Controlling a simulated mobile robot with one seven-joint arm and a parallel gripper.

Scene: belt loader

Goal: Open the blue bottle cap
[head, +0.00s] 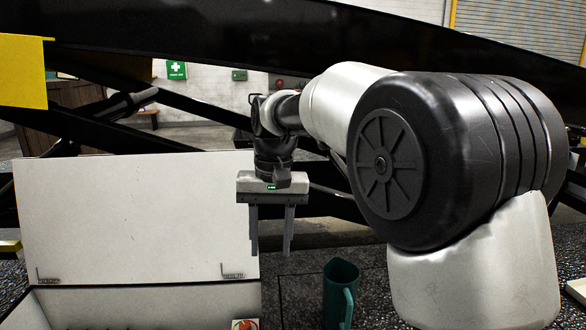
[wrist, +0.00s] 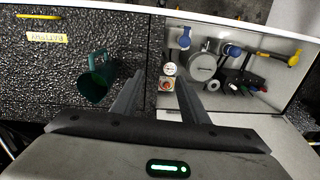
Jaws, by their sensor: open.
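My gripper (head: 271,250) points down in the head view, its two fingers apart with nothing between them. In the wrist view my gripper (wrist: 160,82) is above the left edge of an open white box (wrist: 273,40). The gripper is apart from both.
A teal mug (head: 339,295) stands on the dark speckled surface, also in the wrist view (wrist: 96,80). The box's raised white lid (head: 135,215) stands left of my gripper. A small dial and a red knob (wrist: 166,84) lie near the fingers. A yellow-handled tool (wrist: 275,57) lies right.

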